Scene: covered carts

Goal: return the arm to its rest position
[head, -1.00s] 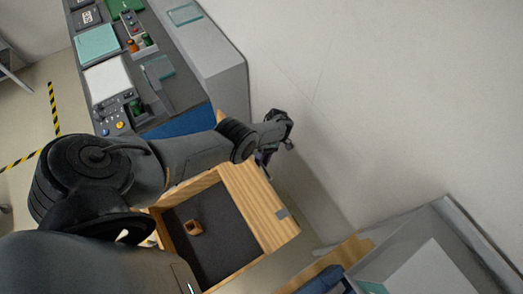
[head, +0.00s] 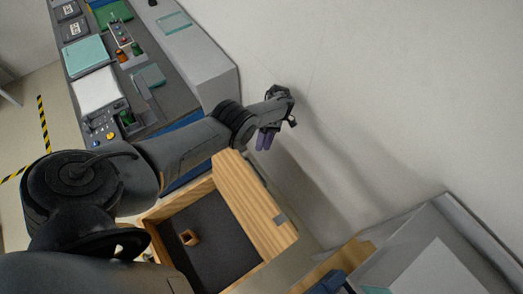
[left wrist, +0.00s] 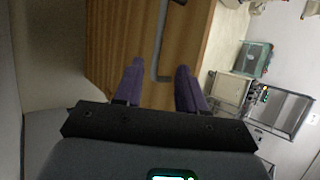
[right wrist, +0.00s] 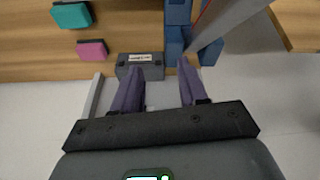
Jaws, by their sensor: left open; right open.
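My left arm reaches in from the left in the head view. Its gripper (head: 264,146), with purple fingers, hangs open and empty beside the wall, past the upper end of an open wooden drawer (head: 250,207). In the left wrist view the same gripper (left wrist: 160,65) has its fingers apart, facing a wooden panel (left wrist: 112,40) with a grey bar handle (left wrist: 158,50).
The drawer has a dark floor with a small brown block (head: 188,237) on it. A grey cart (head: 205,65) stands at upper left, another (head: 470,235) at lower right. Teal (right wrist: 72,15) and pink (right wrist: 92,49) blocks and a labelled grey box (right wrist: 140,66) show in the right wrist view.

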